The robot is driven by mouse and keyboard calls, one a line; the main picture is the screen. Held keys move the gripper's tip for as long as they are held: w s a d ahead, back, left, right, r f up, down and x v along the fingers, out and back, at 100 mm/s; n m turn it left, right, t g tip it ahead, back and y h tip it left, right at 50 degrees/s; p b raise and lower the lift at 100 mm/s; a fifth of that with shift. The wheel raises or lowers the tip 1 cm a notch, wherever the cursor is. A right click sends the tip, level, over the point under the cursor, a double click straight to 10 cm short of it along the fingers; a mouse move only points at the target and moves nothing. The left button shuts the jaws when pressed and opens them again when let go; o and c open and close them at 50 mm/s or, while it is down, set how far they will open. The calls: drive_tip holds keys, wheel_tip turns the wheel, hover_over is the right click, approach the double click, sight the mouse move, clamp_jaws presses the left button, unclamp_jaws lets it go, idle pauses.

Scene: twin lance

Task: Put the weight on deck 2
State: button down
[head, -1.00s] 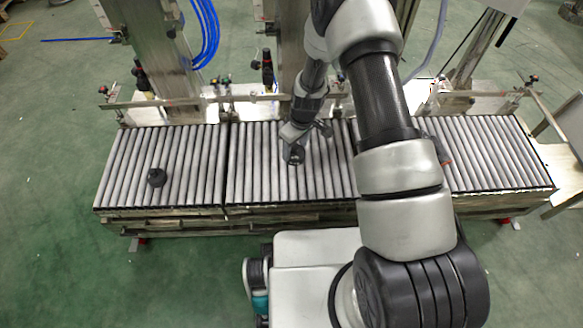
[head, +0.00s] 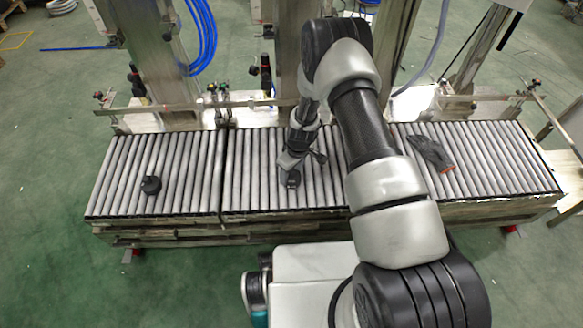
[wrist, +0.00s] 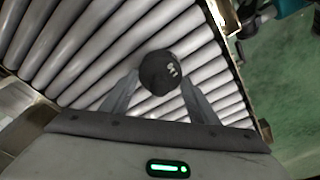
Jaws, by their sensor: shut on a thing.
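A dark round weight (wrist: 161,72) with pale markings sits between the two fingertips of my gripper (wrist: 160,88) in the wrist view. My gripper is shut on it. In the head view, my gripper (head: 290,168) is over the middle roller section (head: 250,180), with the held weight (head: 292,181) at its tip, low over the rollers. I cannot tell whether it touches them. A second dark round weight (head: 151,185) lies on the left roller section (head: 115,180). No deck numbers are readable.
A dark glove with a reddish cuff (head: 432,152) lies on the right roller section (head: 500,165). Metal posts and a guide rail (head: 170,107) stand along the far edge. The middle rollers left of my gripper are clear.

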drive_tip(key=shift+w+f, duration=0.1)
drive_tip(key=shift+f, duration=0.15)
drive_tip(key=c, duration=0.7)
unclamp_jaws()
